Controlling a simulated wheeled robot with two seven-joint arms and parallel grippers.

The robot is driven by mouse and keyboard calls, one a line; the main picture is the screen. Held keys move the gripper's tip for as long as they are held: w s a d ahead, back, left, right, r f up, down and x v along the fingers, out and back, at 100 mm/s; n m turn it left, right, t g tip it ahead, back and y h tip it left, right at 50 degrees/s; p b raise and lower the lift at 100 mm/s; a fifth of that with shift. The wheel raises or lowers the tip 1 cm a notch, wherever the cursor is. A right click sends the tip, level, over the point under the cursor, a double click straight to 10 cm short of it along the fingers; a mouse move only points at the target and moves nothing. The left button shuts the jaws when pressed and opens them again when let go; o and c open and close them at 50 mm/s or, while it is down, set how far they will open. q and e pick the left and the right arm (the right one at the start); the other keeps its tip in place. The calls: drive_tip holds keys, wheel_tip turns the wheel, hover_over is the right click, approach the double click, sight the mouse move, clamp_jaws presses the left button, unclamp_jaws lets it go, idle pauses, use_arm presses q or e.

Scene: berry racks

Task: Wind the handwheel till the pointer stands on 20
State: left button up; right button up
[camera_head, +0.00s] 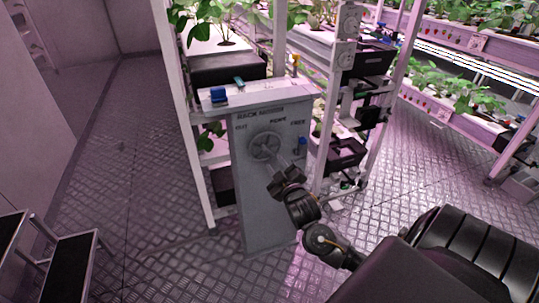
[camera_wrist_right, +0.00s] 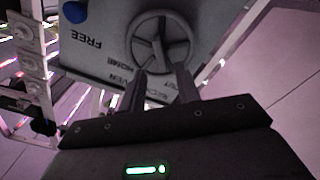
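The grey round handwheel (camera_head: 265,146) sits on the front of a grey cabinet (camera_head: 262,205) in the head view. It fills the top middle of the right wrist view (camera_wrist_right: 161,40), with its spokes showing. My right gripper (camera_head: 279,169) is at the lower right of the wheel in the head view. In the right wrist view its two fingers (camera_wrist_right: 160,72) are apart, with their tips at the wheel's near rim; I cannot tell whether they touch it. I cannot make out a pointer or the number 20. My left gripper is not in view.
Lettering surrounds the wheel, and a blue knob (camera_head: 302,142) is right of it. A blue block (camera_head: 218,96) stands on the cabinet's top. Plant racks (camera_head: 182,120) rise behind and beside it. Metal steps (camera_head: 62,268) stand at the lower left; the floor between is clear.

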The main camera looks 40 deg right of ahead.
sight(269, 154)
drive_tip(key=x, duration=0.6)
drive_tip(key=shift+w+d, duration=0.15)
drive_tip(key=shift+w, duration=0.2)
clamp_jaws()
